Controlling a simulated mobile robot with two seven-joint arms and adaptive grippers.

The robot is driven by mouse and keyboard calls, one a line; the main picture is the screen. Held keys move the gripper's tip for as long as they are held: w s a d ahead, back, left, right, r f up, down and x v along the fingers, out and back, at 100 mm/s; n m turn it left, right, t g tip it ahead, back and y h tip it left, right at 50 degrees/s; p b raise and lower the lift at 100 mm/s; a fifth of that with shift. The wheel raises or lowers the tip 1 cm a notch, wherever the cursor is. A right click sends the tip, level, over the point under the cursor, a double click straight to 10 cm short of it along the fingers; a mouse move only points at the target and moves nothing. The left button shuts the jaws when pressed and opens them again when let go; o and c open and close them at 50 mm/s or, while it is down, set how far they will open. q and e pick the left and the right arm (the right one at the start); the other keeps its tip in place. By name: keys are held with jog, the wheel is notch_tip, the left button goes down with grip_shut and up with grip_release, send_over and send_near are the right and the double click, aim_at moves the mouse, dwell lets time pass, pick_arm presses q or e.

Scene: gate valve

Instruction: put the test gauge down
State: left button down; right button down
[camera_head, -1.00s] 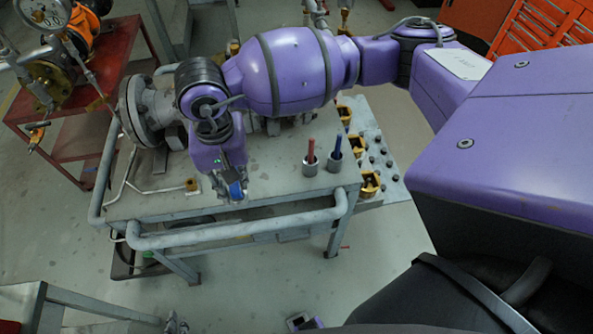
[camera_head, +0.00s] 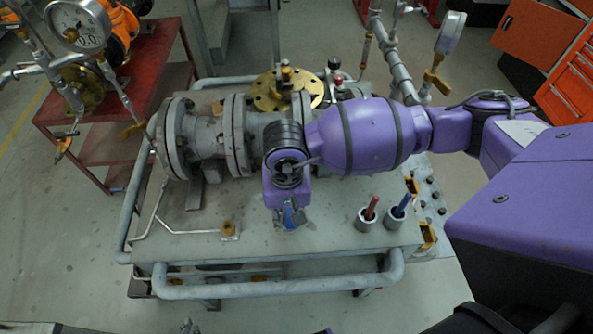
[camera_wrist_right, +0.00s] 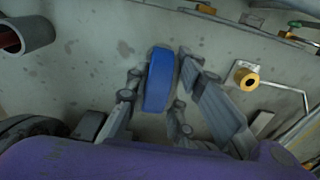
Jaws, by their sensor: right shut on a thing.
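My right gripper (camera_head: 290,222) is shut on the blue-rimmed test gauge (camera_head: 293,215) over the front middle of the grey bench top (camera_head: 195,248). In the right wrist view, the test gauge (camera_wrist_right: 159,80) shows edge-on as a blue band between the grey fingers (camera_wrist_right: 155,100). Its dial face is hidden. I cannot tell whether it touches the bench or hangs just above it.
A brass fitting (camera_head: 229,230) with a thin pipe lies left of the gripper. Two cups hold a red marker (camera_head: 371,207) and a blue marker (camera_head: 402,205) to the right. The flanged valve (camera_head: 205,135) stands behind. A handrail (camera_head: 270,289) runs along the front.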

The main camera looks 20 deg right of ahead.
jog(key=shift+w+a+f, duration=0.1)
jog(key=shift+a+f, duration=0.15)
jog(key=shift+f, duration=0.35)
jog(key=shift+r, duration=0.1)
jog(key=shift+d, duration=0.15)
jog(key=c, duration=1.5)
grip_release()
jog(key=shift+f, duration=0.2)
jog(key=shift+c, duration=0.2)
jog(key=shift+r, duration=0.4)
notch_tip(320, 180, up, 10)
jog(key=shift+r, duration=0.25)
pick_arm(q)
jog(key=shift+w, duration=0.7)
pick_arm(e)
jog(key=shift+r, duration=0.6)
pick_arm(q)
jog(key=shift+s+a, duration=0.15)
jog(key=shift+s, duration=0.05)
